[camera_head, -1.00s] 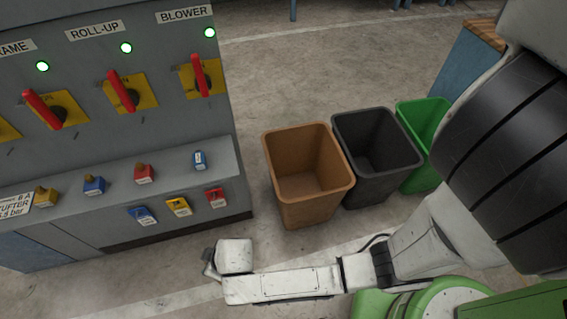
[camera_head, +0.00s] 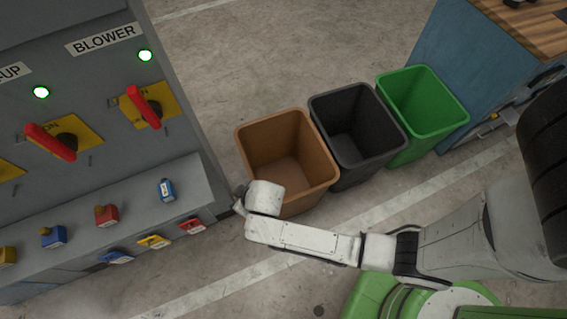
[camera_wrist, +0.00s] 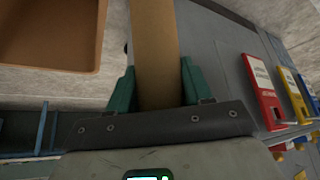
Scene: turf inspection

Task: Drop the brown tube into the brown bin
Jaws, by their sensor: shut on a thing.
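The brown tube (camera_wrist: 155,50) stands out between the fingers of my gripper (camera_wrist: 157,88) in the wrist view. The green fingers are shut on it from both sides. The far end of the tube runs out of the top of that view. The brown bin (camera_head: 246,137) is open and its visible floor is bare in the head view. My wrist is in front of the bin's near left corner there, and the gripper and tube are mostly hidden behind it. The bin also shows at the upper left of the wrist view (camera_wrist: 88,66), left of the tube and apart from it in the picture.
A black bin (camera_head: 395,160) and a green bin (camera_head: 440,130) stand right of the brown bin. A grey control cabinet (camera_head: 190,110) with red switches stands close on its left. A blue bench (camera_head: 440,45) with a wooden top is at the upper right.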

